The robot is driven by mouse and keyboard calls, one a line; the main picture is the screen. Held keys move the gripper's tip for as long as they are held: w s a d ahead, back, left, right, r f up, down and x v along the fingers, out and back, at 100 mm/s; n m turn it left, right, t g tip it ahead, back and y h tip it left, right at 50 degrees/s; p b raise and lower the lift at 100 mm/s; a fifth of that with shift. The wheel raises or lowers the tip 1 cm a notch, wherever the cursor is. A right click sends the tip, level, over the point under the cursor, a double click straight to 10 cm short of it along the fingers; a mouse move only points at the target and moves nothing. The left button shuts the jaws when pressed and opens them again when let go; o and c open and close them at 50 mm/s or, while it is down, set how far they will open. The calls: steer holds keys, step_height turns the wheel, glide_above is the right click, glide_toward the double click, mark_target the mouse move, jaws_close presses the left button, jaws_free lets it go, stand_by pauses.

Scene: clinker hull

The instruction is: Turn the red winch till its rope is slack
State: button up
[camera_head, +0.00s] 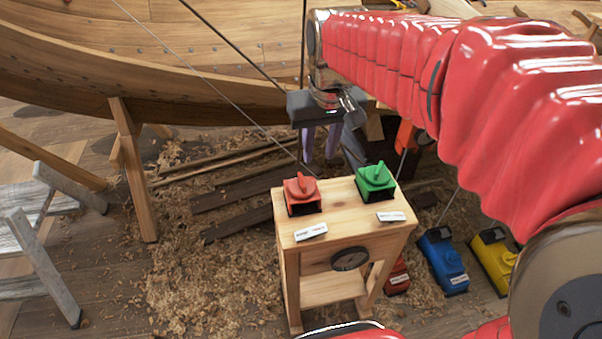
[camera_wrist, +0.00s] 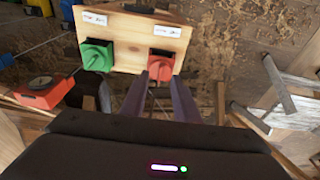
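The red winch (camera_head: 302,192) sits on the left of a wooden stand's top (camera_head: 340,205), with a raised handle. A thin rope (camera_head: 205,75) runs from it up to the upper left and looks straight. In the wrist view the red winch (camera_wrist: 161,68) lies ahead, between and beyond my fingertips. The green winch (camera_head: 375,181) is beside it, also in the wrist view (camera_wrist: 97,56). My gripper (camera_head: 320,152) is above and behind the stand; its two fingers (camera_wrist: 163,84) are apart with nothing between them. I cannot tell whether they touch the winch.
White labels (camera_head: 311,232) sit in front of the winches. A round dark disc (camera_head: 350,259) is on the stand's front. Blue (camera_head: 443,262) and yellow (camera_head: 494,258) boxes stand on the floor. The wooden hull (camera_head: 150,70) fills the back; a sawhorse (camera_head: 45,240) stands left.

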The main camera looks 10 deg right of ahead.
steer(key=s+d+f+t, duration=0.1)
steer(key=s+f+t, duration=0.1)
steer(key=s, duration=1.3)
steer(key=shift+s+f+t, duration=0.15)
steer(key=shift+t, duration=0.55)
